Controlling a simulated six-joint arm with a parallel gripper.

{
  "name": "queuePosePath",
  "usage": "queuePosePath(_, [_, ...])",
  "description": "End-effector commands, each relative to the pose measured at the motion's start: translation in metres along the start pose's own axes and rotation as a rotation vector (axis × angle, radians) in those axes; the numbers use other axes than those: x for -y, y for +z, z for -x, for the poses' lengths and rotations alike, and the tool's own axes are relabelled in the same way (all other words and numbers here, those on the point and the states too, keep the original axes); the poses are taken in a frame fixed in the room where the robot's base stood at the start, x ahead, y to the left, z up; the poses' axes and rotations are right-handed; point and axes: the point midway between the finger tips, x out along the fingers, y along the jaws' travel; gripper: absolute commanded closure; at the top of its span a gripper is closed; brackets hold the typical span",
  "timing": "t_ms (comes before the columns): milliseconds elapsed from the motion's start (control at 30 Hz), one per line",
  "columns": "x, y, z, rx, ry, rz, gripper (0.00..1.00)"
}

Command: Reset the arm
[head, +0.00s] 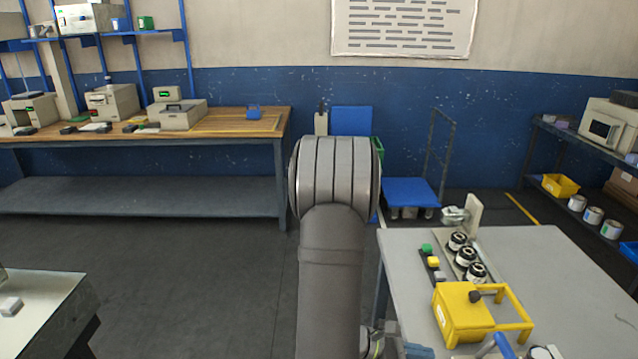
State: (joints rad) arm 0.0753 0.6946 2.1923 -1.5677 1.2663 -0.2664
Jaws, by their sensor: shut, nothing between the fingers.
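My arm shows in the middle of the head view as a thick grey link with a broad, rounded joint at its top. The link runs down out of the bottom edge of the picture. My gripper cannot be made out here; its fingers lie outside the view or are hidden. Right of the arm, a grey table (560,262) carries a yellow machine part with an open yellow frame (465,315). Behind it stand several black and silver round units (466,257) in a row, with small green and yellow buttons (433,261) beside them.
A wooden-topped workbench (230,122) with several instruments stands back left. A blue cart (411,193) stands by the wall. A shelf with a yellow bin (560,186) is at the right. A pale bench (45,305) is front left. Open floor (190,265) lies between.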

Motion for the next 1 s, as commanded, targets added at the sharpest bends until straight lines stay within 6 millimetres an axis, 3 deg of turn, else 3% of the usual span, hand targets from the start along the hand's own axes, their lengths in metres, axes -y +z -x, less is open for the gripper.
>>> queuePosePath(333, [0.000,0.000,0.028,-0.001,0.001,0.000,1.00])
queuePosePath(1000, [0.000,0.000,0.030,-0.001,-0.001,0.000,1.00])
